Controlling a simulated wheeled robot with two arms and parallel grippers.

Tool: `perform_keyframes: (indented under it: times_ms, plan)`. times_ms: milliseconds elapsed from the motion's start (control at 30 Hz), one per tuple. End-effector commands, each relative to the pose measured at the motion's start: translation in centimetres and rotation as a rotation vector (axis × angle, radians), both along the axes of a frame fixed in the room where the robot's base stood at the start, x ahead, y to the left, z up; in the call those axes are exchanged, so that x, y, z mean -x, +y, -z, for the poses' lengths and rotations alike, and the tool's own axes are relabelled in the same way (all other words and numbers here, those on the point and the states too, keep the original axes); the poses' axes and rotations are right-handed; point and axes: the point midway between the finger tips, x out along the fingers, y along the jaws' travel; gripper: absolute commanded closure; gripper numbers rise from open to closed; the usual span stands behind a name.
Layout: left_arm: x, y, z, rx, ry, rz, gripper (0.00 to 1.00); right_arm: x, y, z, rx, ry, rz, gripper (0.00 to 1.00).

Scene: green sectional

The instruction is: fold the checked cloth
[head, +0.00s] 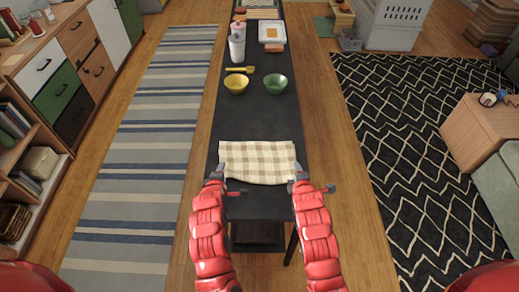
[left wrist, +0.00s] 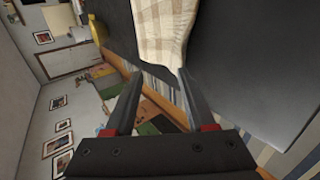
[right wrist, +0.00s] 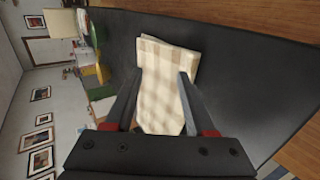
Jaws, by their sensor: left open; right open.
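The checked cloth (head: 259,158), cream and beige, lies on the near part of the dark table as a wide rectangle with a slightly wavy front edge. Its right side looks layered in the right wrist view (right wrist: 162,100); I cannot tell how many layers. My left gripper (head: 221,172) is open at the cloth's near left corner; in the left wrist view the cloth (left wrist: 165,28) lies just beyond the fingertips, close to one of them. My right gripper (head: 295,173) is open at the near right corner, with cloth showing between its fingers. Neither gripper visibly holds cloth.
The dark table (head: 258,119) is bare between the cloth and a yellow bowl (head: 236,84) and green bowl (head: 276,84). A yellow utensil (head: 240,69), white cup (head: 237,47) and tray (head: 272,32) stand farther back. The table is narrow, with rugs on both sides.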

Motion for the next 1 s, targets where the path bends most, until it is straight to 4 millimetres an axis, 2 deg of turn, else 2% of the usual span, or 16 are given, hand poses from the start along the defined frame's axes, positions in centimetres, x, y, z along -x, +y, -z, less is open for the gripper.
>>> perform_keyframes:
  times_ms: [300, 400, 533, 1000]
  plan:
    - [3.5, -0.1, -4.4, 0.003, -0.001, 0.002, 0.45, 3.5, 0.0, -4.6, 0.001, -0.007, -0.002, 0.45]
    - [4.3, -0.1, -5.5, 0.000, -0.002, 0.002, 0.45, 4.3, 0.0, -5.4, -0.001, -0.001, 0.001, 0.45]
    - [4.8, -0.1, -5.9, 0.001, 0.002, 0.002, 0.45, 4.8, 0.0, -6.1, -0.001, -0.004, 0.000, 0.45]
    - [4.7, 0.0, -6.0, -0.004, -0.003, 0.002, 0.45, 4.7, 0.0, -6.1, -0.004, -0.005, 0.001, 0.45]
